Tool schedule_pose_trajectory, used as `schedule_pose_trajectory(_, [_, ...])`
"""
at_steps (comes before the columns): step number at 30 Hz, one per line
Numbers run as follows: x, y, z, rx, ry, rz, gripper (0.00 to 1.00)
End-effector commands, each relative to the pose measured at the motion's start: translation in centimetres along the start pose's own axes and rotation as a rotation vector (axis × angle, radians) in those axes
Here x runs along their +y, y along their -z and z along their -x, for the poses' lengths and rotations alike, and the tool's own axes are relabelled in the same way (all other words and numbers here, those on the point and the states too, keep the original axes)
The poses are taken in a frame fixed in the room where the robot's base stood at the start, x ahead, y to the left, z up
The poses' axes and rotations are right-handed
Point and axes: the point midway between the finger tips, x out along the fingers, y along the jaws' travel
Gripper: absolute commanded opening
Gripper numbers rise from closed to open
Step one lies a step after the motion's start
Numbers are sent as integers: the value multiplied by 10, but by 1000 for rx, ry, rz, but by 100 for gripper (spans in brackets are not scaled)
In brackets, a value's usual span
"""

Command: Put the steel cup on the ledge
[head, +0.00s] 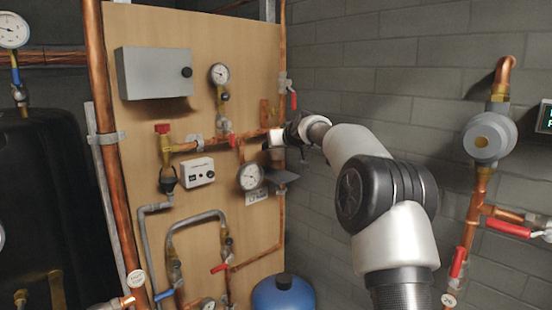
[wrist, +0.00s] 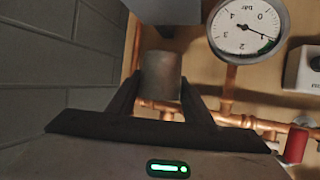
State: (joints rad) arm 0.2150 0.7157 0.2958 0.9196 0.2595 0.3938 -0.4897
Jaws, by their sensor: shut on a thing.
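The steel cup (wrist: 161,75) is a plain grey cylinder in the wrist view, between the two dark fingers of my gripper (wrist: 161,92), which is shut on it. In the head view my gripper (head: 280,138) is at the panel's right side, small and partly hidden by my arm; I cannot make out the cup clearly there. The ledge (head: 284,176) is a small dark shelf on the panel, below my gripper. In the turned-over wrist view, a grey surface at the top, likely the ledge (wrist: 166,10), lies beyond the cup and apart from it.
A round gauge (head: 250,177) sits just left of the ledge and also shows in the wrist view (wrist: 248,28). Copper pipes (head: 283,215) run close by. A red-handled valve (head: 293,97) is above. The grey block wall (head: 345,95) is at the right.

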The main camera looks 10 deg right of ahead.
Motion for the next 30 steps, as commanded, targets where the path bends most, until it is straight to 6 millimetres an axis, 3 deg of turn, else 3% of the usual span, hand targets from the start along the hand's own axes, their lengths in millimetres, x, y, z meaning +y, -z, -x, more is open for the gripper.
schedule_pose_trajectory(8, [1,-21,-8,1,-1,-2,20])
schedule_pose_trajectory(13, [1,-44,-17,0,-1,-3,20])
schedule_pose_trajectory(28, [1,-53,-26,3,-1,-1,20])
schedule_pose_trajectory(29, [1,-52,-25,3,0,-1,50])
schedule_pose_trajectory(30, [1,-51,-25,3,0,-1,57])
